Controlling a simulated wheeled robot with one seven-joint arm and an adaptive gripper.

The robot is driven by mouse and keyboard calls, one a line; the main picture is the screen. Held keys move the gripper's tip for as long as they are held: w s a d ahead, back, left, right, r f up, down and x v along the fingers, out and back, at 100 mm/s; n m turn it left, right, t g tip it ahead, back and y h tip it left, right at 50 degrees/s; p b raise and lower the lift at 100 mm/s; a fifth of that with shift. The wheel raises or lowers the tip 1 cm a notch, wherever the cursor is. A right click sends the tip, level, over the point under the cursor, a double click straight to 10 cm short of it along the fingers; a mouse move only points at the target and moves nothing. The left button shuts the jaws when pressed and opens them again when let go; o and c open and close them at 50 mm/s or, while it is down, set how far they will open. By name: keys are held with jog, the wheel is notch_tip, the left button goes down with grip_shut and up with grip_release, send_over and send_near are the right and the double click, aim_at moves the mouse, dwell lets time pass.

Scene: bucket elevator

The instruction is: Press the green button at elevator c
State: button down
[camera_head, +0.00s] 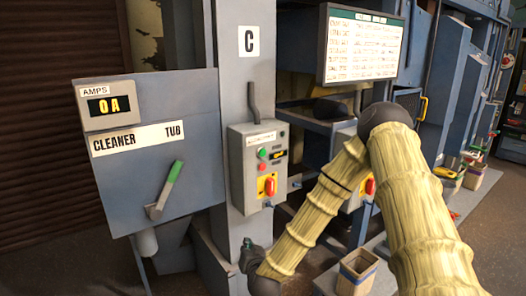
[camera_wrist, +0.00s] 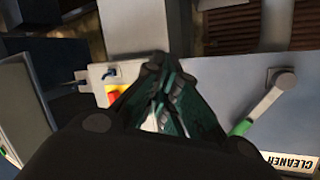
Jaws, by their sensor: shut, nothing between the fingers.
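The grey control box (camera_head: 257,165) is mounted on the column marked with a C sign (camera_head: 249,41). Its green button (camera_head: 262,153) sits above a red button (camera_head: 263,167), with a red rotary switch on a yellow plate (camera_head: 268,186) lower down. My gripper (camera_head: 247,243) is below the box, in front of the column and apart from the buttons. In the wrist view my gripper (camera_wrist: 156,62) is shut and empty. The red and yellow switch (camera_wrist: 114,93) shows upside down to its left there; the gripper hides the buttons.
A cleaner panel (camera_head: 150,185) with a green-tipped lever (camera_head: 165,190) stands left of the column. A screen (camera_head: 362,47) hangs at upper right. Another control box with a red switch (camera_head: 369,186) sits behind my arm. A bin (camera_head: 357,272) stands on the floor.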

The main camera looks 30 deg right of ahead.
aim_at(263, 153)
jog(key=w+d+r+m+h+p, duration=0.1)
jog(key=d+r+m+h, duration=0.1)
jog(key=d+r, duration=0.3)
jog(key=w+d+r+m+h+p, duration=0.1)
jog(key=d+r, duration=0.5)
jog(key=r, duration=0.6)
jog(key=w+d+r+m+h+p, duration=0.1)
jog(key=d+r+m+h+p, duration=0.2)
jog(key=r, duration=0.6)
jog(key=d+m+h, duration=0.2)
jog(key=d+h, duration=0.1)
jog(key=shift+w+t, duration=0.15)
jog(key=shift+t, duration=0.15)
jog(key=shift+w+d, duration=0.1)
jog(key=shift+w+a+b, duration=0.2)
jog(key=shift+w+b, duration=0.35)
jog(key=shift+w, duration=1.6)
jog(key=shift+w+a+b, duration=0.15)
jog(key=shift+w+b, duration=0.4)
jog(key=shift+w, duration=1.55)
jog(key=shift+w, duration=0.25)
jog(key=shift+w+a, duration=0.1)
jog(key=shift+w, duration=0.1)
